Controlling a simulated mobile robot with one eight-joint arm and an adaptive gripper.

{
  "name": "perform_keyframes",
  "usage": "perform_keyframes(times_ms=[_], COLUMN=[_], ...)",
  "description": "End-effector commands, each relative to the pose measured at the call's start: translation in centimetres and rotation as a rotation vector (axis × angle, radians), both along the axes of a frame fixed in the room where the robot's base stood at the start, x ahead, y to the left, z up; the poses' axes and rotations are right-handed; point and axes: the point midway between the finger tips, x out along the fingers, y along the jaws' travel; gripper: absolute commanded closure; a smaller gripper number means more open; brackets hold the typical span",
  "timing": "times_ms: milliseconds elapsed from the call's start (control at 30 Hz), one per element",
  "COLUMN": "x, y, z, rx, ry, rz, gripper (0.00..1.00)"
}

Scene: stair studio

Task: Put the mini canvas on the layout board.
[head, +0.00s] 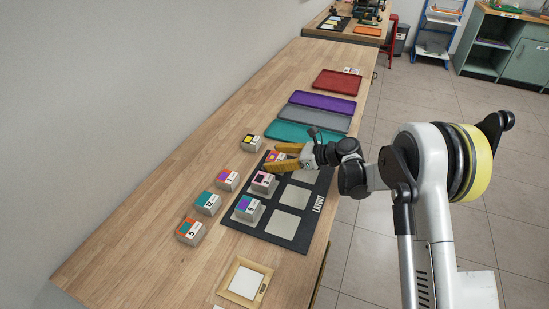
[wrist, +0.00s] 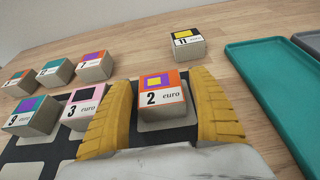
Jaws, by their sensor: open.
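The mini canvases look like small thick blocks with coloured picture tops and price labels. The orange 2 euro canvas (wrist: 163,97) sits on a pale square of the dark layout board (head: 237,224). My gripper (wrist: 161,80) is open, with a yellow finger on either side of this canvas; contact is unclear. In the head view my gripper (head: 283,160) partly hides it. The pink 3 euro canvas (head: 263,184) and the purple-and-teal 9 euro canvas (head: 247,208) also stand on the board, in the left column. Its other column shows bare pale squares.
Canvases marked 11 (head: 251,143), 7 (head: 227,180), 12 (head: 208,203) and 5 (head: 190,231) stand on the wooden table left of the board. Teal (head: 292,134), grey (head: 318,119), purple (head: 322,102) and red (head: 337,83) trays lie beyond. A small wooden tray (head: 235,291) is nearer.

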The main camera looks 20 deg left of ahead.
Motion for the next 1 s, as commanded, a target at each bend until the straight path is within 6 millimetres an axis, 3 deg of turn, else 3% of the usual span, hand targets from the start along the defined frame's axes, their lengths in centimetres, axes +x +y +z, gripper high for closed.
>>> perform_keyframes(times_ms=[167, 600, 767, 1000], x=[0.0, -0.7, -0.8, -0.9], y=[-0.9, -9.4, -10.8, -11.1], z=[0.9, 4.4, 4.9, 5.1], rx=[0.000, 0.000, 0.000, -0.003], ry=[0.000, 0.000, 0.001, -0.005], rz=[-0.003, -0.002, 0.000, 0.001], gripper=[0.31, 0.31, 0.31, 0.31])
